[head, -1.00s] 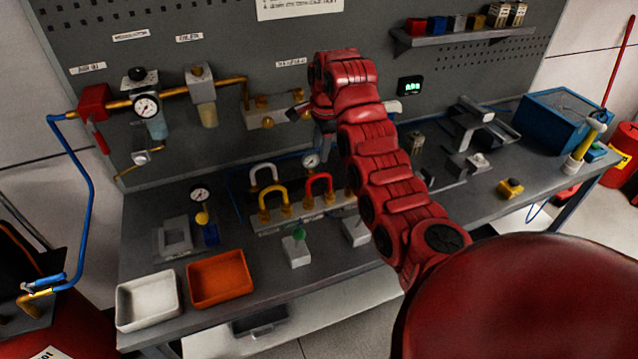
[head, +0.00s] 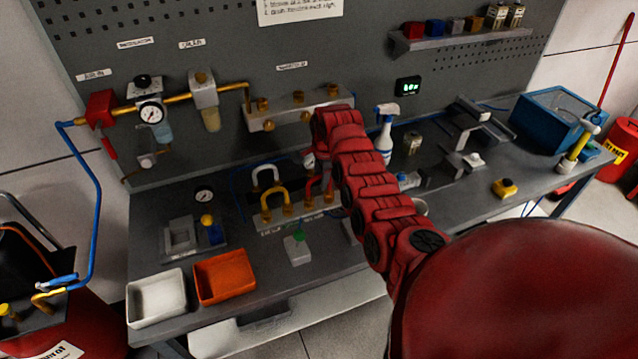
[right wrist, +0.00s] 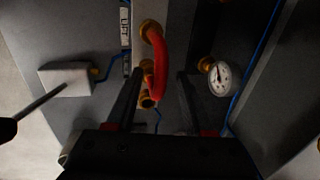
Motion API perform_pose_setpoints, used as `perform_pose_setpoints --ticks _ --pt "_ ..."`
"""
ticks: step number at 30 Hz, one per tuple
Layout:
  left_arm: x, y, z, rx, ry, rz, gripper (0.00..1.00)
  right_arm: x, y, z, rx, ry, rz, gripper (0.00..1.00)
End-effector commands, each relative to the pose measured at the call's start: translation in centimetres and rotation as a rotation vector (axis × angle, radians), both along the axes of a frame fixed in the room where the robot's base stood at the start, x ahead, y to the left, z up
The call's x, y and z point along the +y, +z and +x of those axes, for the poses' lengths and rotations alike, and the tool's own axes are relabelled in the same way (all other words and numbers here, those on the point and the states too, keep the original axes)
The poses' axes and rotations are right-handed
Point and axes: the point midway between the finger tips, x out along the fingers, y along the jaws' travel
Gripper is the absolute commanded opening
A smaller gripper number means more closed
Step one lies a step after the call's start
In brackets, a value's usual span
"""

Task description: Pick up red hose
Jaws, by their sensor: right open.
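The red hose (head: 313,187) is a short U-shaped loop on a pale block on the bench, beside a yellow loop (head: 275,196) and a white loop (head: 267,174). In the head view my arm hides part of it. In the right wrist view the red hose (right wrist: 160,55) arches from one brass fitting to another. My right gripper (right wrist: 159,80) is open, with a dark finger on each side of the hose's lower end. I cannot tell whether they touch it. My left gripper is not in view.
A pressure gauge (right wrist: 220,78) stands right of the fingers in the right wrist view. On the bench are a green-knobbed block (head: 298,249), an orange tray (head: 225,278), a white tray (head: 156,300) and a spray bottle (head: 385,137). The pegboard rises behind.

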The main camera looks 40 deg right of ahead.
Motion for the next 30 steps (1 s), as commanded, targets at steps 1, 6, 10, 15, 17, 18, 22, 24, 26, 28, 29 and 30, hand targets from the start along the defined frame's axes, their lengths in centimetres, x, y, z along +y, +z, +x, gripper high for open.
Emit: perform_pose_setpoints --ticks 1,6,10,15,17,18,22,24,26,28,29,30 --pt "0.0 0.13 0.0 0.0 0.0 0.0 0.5 -0.02 -0.07 0.02 0.0 0.0 0.0 0.53" --pt "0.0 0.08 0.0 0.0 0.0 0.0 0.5 -0.01 -0.26 0.06 -0.001 0.0 0.0 0.53" --pt "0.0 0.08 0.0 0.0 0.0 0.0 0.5 0.0 -0.25 0.05 -0.001 0.0 0.0 0.44" --pt "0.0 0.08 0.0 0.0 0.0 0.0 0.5 0.01 -0.26 0.04 0.0 0.0 0.0 0.13" --pt "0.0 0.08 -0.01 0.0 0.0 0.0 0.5 0.01 -0.25 0.04 0.0 0.0 0.0 0.02" --pt "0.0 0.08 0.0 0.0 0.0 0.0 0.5 0.02 -0.26 0.04 0.0 0.0 0.0 0.0" --pt "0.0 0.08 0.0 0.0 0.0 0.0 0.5 0.02 -0.26 0.04 0.0 0.0 0.0 0.0" --pt "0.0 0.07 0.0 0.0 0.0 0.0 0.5 0.02 -0.26 0.04 0.0 0.0 0.0 0.0" --pt "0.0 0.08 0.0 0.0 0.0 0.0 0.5 0.03 -0.26 0.03 0.0 0.001 0.001 0.0" --pt "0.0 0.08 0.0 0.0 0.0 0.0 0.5 0.03 -0.26 0.03 0.0 0.001 0.001 0.0" --pt "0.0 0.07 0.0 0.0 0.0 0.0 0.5 0.03 -0.25 0.03 0.0 0.001 0.001 0.0" --pt "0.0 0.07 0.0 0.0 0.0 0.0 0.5 0.03 -0.25 0.04 0.0 0.001 0.001 0.0"
